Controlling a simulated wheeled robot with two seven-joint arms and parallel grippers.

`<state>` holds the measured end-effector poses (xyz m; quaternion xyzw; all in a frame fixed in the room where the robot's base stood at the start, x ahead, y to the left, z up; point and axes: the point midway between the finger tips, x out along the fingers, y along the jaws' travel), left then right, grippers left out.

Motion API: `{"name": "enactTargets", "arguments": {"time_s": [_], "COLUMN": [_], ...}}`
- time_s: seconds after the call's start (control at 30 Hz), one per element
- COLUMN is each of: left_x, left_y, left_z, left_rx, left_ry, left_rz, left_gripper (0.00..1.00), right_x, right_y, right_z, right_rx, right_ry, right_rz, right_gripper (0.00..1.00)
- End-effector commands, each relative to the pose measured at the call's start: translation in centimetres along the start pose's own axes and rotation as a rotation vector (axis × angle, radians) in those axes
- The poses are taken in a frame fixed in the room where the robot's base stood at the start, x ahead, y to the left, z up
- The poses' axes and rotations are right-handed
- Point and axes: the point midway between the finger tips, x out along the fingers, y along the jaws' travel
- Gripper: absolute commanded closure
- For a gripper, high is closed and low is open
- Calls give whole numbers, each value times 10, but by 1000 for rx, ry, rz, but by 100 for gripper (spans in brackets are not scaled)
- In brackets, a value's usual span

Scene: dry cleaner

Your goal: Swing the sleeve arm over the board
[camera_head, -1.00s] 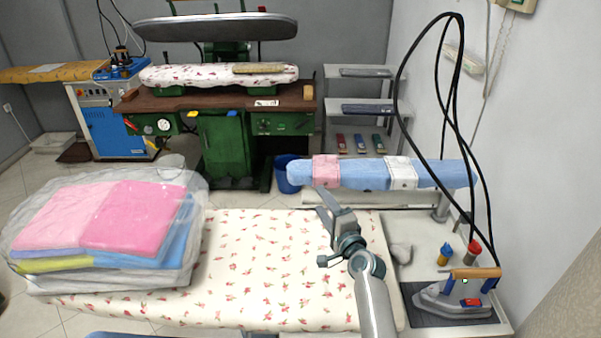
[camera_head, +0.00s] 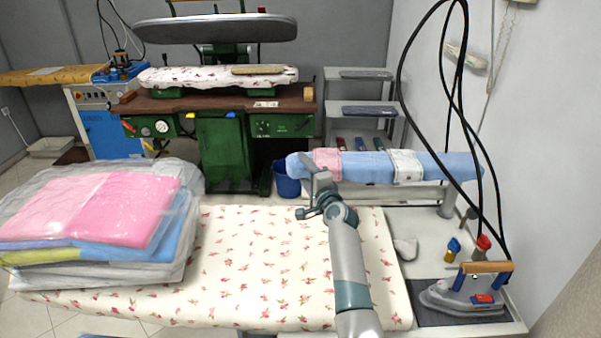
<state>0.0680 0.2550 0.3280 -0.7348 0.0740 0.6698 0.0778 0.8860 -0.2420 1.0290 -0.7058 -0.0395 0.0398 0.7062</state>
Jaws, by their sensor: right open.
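The sleeve arm (camera_head: 365,168) is a long, blue-covered padded bar behind the right part of the board, with a pink cuff (camera_head: 328,162) near its left end and a white cuff (camera_head: 405,166) further right. A post (camera_head: 450,203) carries its right end. The ironing board (camera_head: 240,250) has a white cover with small red flowers. My right gripper (camera_head: 309,170) is open, at the sleeve arm's left end, in front of it and overlapping it in the picture. I cannot tell whether it touches. My left gripper is not in view.
A plastic-wrapped stack of folded laundry (camera_head: 95,225) covers the board's left end. An iron (camera_head: 465,295) rests on a dark pad at right, near two small bottles and hanging black cables (camera_head: 402,90). A blue bucket (camera_head: 288,180) and a green press (camera_head: 222,145) stand behind.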

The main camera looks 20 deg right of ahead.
Motion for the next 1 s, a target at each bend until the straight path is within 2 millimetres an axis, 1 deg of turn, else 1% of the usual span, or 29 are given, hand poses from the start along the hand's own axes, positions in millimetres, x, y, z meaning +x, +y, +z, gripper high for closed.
{"name": "enactTargets", "arguments": {"time_s": [0.03,0.23,0.4,0.67,0.7,0.77,0.8,0.87,0.9,1.0], "left_x": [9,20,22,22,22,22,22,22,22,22], "left_y": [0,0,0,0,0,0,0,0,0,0], "left_z": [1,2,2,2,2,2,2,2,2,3], "left_rx": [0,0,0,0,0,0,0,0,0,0], "left_ry": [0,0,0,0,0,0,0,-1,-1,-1], "left_rz": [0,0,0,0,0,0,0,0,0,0], "left_gripper": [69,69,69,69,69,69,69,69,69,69], "right_x": [7,24,30,30,30,30,30,30,30,30], "right_y": [3,2,1,0,0,0,0,0,0,0], "right_z": [0,0,0,0,0,0,0,0,0,0], "right_rx": [0,0,0,0,0,0,0,0,0,0], "right_ry": [0,0,-1,0,0,0,0,0,0,0], "right_rz": [-2,-1,1,0,0,0,0,1,1,1], "right_gripper": [50,50,50,50,52,67,76,91,100,100]}}
